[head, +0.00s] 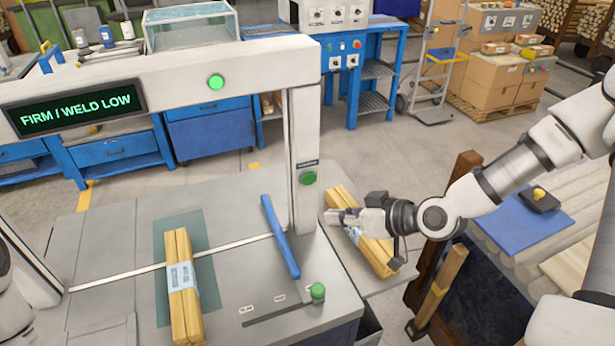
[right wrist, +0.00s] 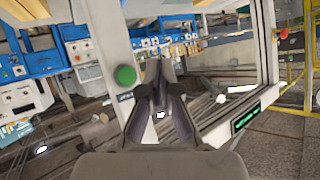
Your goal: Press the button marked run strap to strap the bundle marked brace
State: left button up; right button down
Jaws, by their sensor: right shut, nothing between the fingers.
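The white strapping arch (head: 303,110) carries a green button (head: 309,178) on its right post, with a small dark label above it too small to read. The button also shows in the right wrist view (right wrist: 125,75), left of my fingers. A bundle of wooden strips (head: 180,250) with a pale paper band lies under the arch, its marking unreadable. A white strap runs across the table by it. My right gripper (head: 332,217) is shut and empty, right of and below the button, apart from it, above a second bundle (head: 378,258). My left gripper is not in view.
The display (head: 75,108) reads FIRM / WELD LOW; a green lamp (head: 216,82) is lit on the crossbeam. A blue lever (head: 281,237) stands beside the post. A green-knobbed slider (head: 317,291) is at the table's front right. A wooden post (head: 450,210) rises right of my gripper.

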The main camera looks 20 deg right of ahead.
aim_at(309, 179)
jog(key=w+b, duration=0.2)
jog(key=w, duration=0.7)
jog(key=shift+d, duration=0.2)
dwell(1.2)
jog(key=shift+w, duration=0.4)
